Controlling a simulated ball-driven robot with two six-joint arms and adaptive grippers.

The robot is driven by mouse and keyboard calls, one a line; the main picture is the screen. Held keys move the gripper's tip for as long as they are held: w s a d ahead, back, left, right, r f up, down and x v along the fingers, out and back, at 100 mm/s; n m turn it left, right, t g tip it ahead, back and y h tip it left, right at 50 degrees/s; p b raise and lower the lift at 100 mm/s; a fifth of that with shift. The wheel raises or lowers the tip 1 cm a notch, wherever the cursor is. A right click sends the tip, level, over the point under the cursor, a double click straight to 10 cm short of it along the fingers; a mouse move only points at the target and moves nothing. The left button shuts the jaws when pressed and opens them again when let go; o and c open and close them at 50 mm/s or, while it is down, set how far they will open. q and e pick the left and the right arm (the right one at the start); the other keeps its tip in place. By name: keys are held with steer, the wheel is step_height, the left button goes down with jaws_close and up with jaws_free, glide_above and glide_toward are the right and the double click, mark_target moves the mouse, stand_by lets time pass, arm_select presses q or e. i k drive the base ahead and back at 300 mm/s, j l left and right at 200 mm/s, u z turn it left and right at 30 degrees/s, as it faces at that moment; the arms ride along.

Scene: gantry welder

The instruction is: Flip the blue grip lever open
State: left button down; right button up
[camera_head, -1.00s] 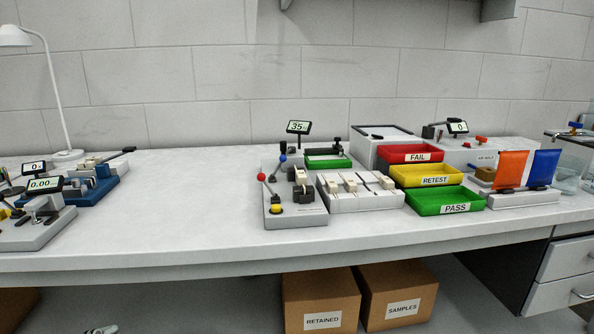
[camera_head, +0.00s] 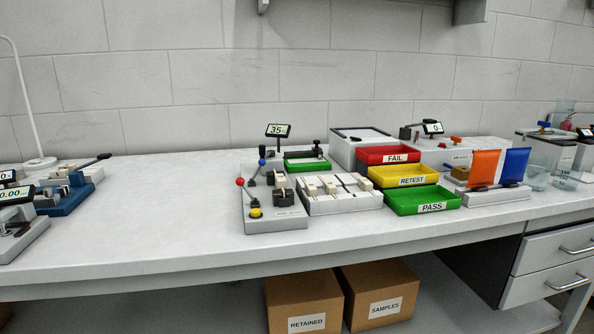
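A lever with a blue ball knob (camera_head: 262,162) stands on a light grey bench fixture (camera_head: 275,223) near the middle of the bench. The knob is at the upper end of a thin dark rod, at the fixture's back left. A second lever with a red ball knob (camera_head: 239,181) leans out to the left on the same fixture. The state of the blue lever's grip is too small to tell. Neither of my grippers is in view.
A display (camera_head: 278,130) stands behind the fixture. A white rack (camera_head: 345,202) sits close on its right, then green (camera_head: 403,212), yellow (camera_head: 373,181) and red (camera_head: 371,162) trays. Left of the fixture the bench top (camera_head: 165,205) is clear up to blue and grey devices.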

mark_target(261, 162)
steer(key=l+u, duration=1.05)
steer(key=j, duration=0.1)
